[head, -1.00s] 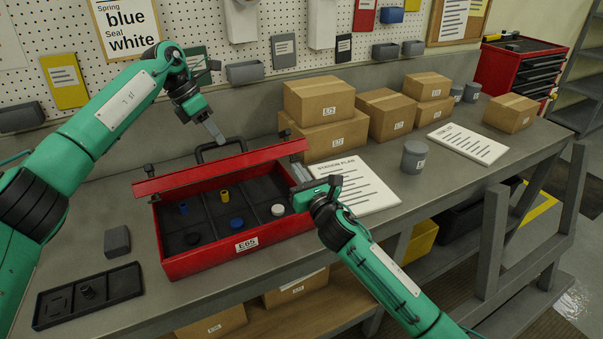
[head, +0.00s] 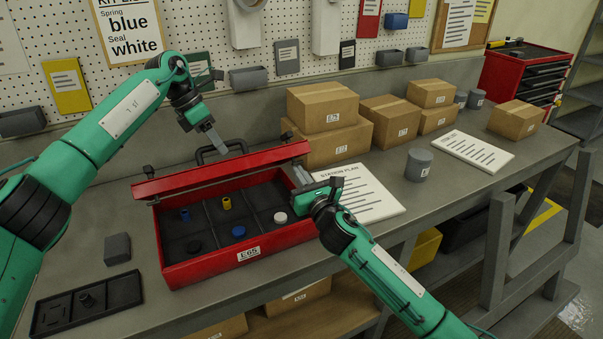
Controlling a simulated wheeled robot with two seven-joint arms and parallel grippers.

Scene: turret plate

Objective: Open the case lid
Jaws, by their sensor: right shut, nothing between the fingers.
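The red case (head: 215,260) labelled E65 sits on the bench. Its red lid (head: 220,171) is raised along the back, seen nearly edge-on, and the divided dark interior shows below it. Inside are blue, yellow, black and white small parts. A black handle (head: 203,153) shows behind the lid. My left gripper (head: 217,146) is just above and behind the lid's top edge; contact is unclear, and its fingers look close together but their gap is hidden. My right gripper (head: 302,177) is shut and empty at the case's right end, near the lid's right end.
A dark tray (head: 110,292) and a grey block (head: 117,248) lie left of the case. A printed sheet (head: 365,195), a grey canister (head: 416,164) and several cardboard boxes (head: 325,104) are to the right and behind. The pegboard wall stands at the back.

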